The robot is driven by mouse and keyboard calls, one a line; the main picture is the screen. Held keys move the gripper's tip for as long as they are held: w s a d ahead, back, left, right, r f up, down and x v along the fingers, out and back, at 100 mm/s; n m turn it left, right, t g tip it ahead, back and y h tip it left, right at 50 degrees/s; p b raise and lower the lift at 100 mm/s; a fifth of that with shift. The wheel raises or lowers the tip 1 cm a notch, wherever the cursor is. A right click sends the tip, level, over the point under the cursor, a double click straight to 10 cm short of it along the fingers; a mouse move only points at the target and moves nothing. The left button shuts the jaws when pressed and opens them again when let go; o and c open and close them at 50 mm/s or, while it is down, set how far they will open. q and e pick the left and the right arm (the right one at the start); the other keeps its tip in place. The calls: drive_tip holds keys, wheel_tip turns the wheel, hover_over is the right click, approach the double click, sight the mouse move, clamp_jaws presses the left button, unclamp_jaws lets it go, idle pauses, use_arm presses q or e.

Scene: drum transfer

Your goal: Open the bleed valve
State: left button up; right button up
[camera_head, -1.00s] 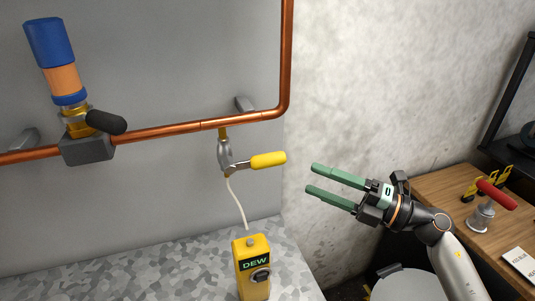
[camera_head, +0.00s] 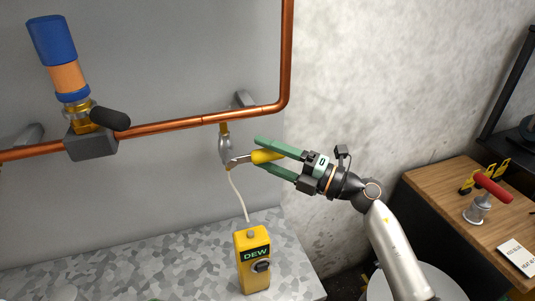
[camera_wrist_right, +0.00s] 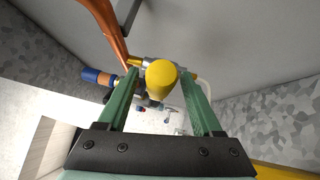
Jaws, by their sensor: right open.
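The bleed valve (camera_head: 225,150) hangs below the copper pipe, with a yellow lever handle (camera_head: 262,156) pointing right. My right gripper (camera_head: 262,154) is open, and its green fingers lie on either side of the yellow handle. In the right wrist view the handle's round end (camera_wrist_right: 161,74) sits between the two fingers (camera_wrist_right: 160,100), with a gap showing on each side. The handle hides part of the valve body there. My left gripper is not in view.
A yellow DEW meter (camera_head: 253,260) stands on the speckled counter below, joined to the valve by a white tube (camera_head: 238,195). A blue and orange cylinder fitting with a black handle (camera_head: 108,118) is at the left. A wooden bench (camera_head: 465,205) with a red-handled tool (camera_head: 492,188) is at the right.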

drive_tip(key=shift+c, duration=0.4)
clamp_jaws()
idle(0.9)
